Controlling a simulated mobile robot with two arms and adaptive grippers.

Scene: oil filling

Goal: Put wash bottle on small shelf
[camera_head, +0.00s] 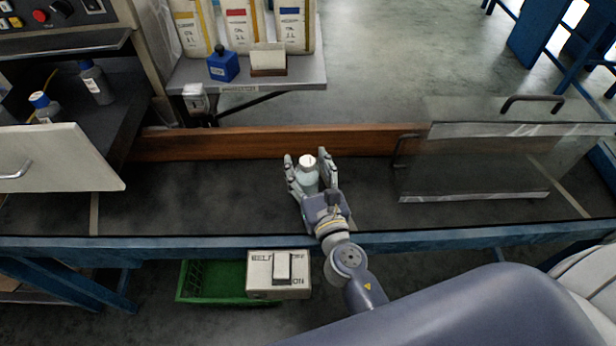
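A small pale bottle (308,180) with a white cap stands between the two fingers of my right gripper (310,168), above the dark conveyor belt. The fingers flank it on both sides. I cannot tell whether they press on it or whether its base touches the belt. A small grey shelf (190,76) with a label on its front edge is beyond the belt, up and left of the gripper. My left gripper is not in view.
The shelf holds several large canisters (243,22), a blue block-shaped item (223,66) and a small card stand (268,60). A wooden board (250,143) runs behind the belt. A clear cover (480,165) is at right; blue-capped bottles (97,85) are at left.

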